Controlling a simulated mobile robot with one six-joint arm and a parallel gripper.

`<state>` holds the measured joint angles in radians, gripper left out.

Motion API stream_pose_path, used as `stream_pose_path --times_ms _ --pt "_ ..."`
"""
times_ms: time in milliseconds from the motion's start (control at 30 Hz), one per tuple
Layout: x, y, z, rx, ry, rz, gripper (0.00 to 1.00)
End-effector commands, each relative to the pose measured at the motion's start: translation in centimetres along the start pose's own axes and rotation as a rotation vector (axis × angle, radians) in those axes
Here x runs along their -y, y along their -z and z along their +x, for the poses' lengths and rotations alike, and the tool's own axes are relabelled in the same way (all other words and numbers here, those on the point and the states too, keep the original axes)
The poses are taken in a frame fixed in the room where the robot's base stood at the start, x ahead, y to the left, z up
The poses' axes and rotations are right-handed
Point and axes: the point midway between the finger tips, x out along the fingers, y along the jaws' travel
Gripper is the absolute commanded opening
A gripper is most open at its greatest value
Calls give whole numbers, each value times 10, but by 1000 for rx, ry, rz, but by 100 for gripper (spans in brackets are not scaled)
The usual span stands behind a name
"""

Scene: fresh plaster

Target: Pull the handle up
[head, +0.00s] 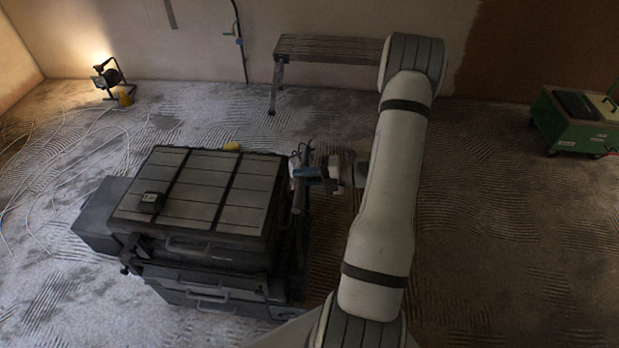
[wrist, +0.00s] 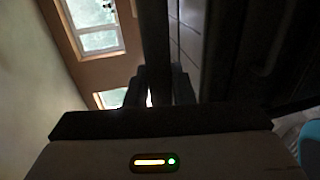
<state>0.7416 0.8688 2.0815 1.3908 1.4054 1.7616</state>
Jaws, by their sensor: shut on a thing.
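A dark stacked toolbox (head: 205,200) stands on the floor left of my arm, with a slatted lid. A dark handle bar (head: 298,198) runs along its right side, close to the box. My gripper (head: 303,172) is at this right side, near the lid's level. In the wrist view the handle bar (wrist: 154,35) runs between the two fingers of my gripper (wrist: 160,85), which are shut on it. The exact contact is dark and partly hidden by the gripper body.
A small dark device (head: 151,202) and a yellow item (head: 232,146) are on the lid or at its edge. A work bench (head: 325,50) stands by the wall. A lit lamp (head: 108,76) with cables is at back left. A green machine (head: 575,122) is far right. The right floor is clear.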

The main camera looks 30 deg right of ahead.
Motion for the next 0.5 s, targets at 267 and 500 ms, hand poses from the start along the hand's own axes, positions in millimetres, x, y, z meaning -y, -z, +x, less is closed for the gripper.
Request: stream_pose_path --times_ms 267,500 --pt "-39 5 -4 -16 -3 4 0" --pt "-41 5 -4 -15 -6 4 0"
